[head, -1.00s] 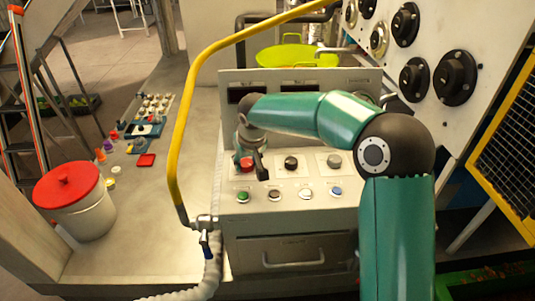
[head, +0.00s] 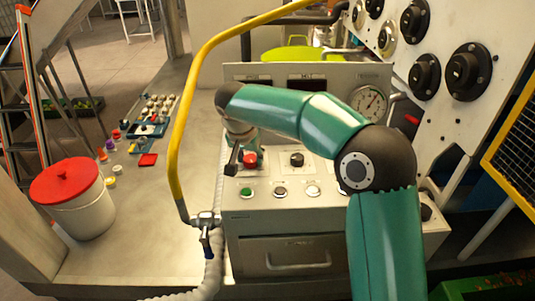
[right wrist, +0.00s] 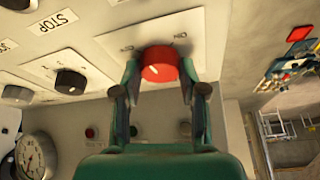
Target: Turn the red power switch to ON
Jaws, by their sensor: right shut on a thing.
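The red power switch (head: 250,159) is a round knob at the left of the grey control panel's upper row. In the right wrist view the red knob (right wrist: 160,64) sits between the two fingers of my right gripper (right wrist: 160,78), which is shut on it. A short white mark shows on the knob's face. Small labels stand on the plate on both sides of the knob; they are too small to read surely. In the head view my right gripper (head: 245,157) is at the knob, partly hidden by my own wrist. My left gripper is not in view.
A black knob (head: 297,159) and a row of buttons, with a green one (head: 246,191), are close by. A yellow pipe (head: 174,150) arches at the left of the panel. A gauge (head: 369,103) is at the right. A white bucket with a red lid (head: 66,182) stands at the left.

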